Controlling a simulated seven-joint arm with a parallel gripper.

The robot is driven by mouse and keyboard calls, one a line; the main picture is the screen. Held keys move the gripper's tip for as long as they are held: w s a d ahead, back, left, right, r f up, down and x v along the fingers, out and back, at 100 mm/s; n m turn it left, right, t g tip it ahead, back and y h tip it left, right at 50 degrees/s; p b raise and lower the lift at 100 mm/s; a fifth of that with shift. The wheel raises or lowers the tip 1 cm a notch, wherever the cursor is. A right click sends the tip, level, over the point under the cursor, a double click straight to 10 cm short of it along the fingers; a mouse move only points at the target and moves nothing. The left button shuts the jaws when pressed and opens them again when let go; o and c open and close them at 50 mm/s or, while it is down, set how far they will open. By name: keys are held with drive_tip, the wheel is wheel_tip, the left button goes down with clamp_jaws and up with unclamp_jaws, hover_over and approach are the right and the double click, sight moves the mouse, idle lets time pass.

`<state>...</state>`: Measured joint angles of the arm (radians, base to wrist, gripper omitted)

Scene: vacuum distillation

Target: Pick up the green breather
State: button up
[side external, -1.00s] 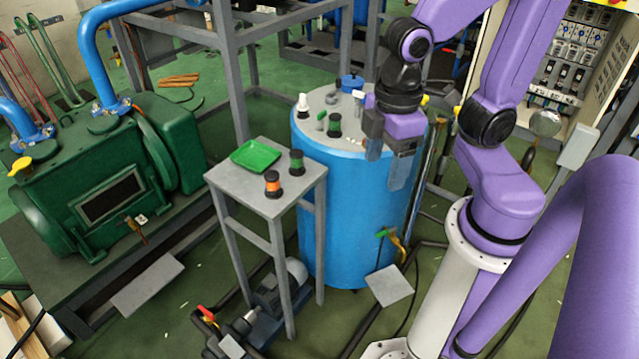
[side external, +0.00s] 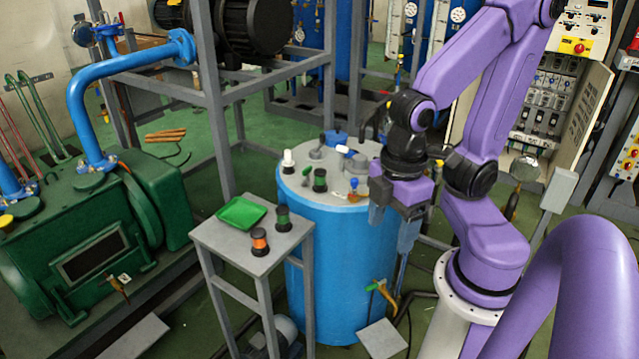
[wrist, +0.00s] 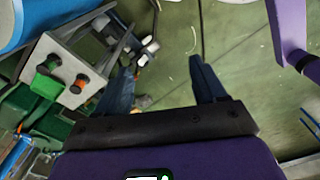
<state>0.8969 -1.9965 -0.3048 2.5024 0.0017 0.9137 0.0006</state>
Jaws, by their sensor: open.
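One green breather (side external: 283,217), a squat green cylinder with black ends, stands upright on the small grey table. A similar green-and-black piece (side external: 320,180) stands on top of the blue tank; I cannot tell which one is meant. My gripper (side external: 392,228) is open and empty, pointing down by the tank's right side, apart from both pieces. In the wrist view its fingers (wrist: 162,66) have only floor between them. The table's green breather (wrist: 50,61) shows there at upper left, well outside the fingers.
An orange-and-black breather (side external: 260,241) and a green tray (side external: 241,212) share the grey table (side external: 223,240) with the green one. The blue tank (side external: 338,260) stands between table and gripper. Its top carries a white fitting (side external: 288,160) and a small blue valve (side external: 353,187).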

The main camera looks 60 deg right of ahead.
drive_tip(key=shift+c, duration=0.3)
drive_tip(key=c, duration=0.4)
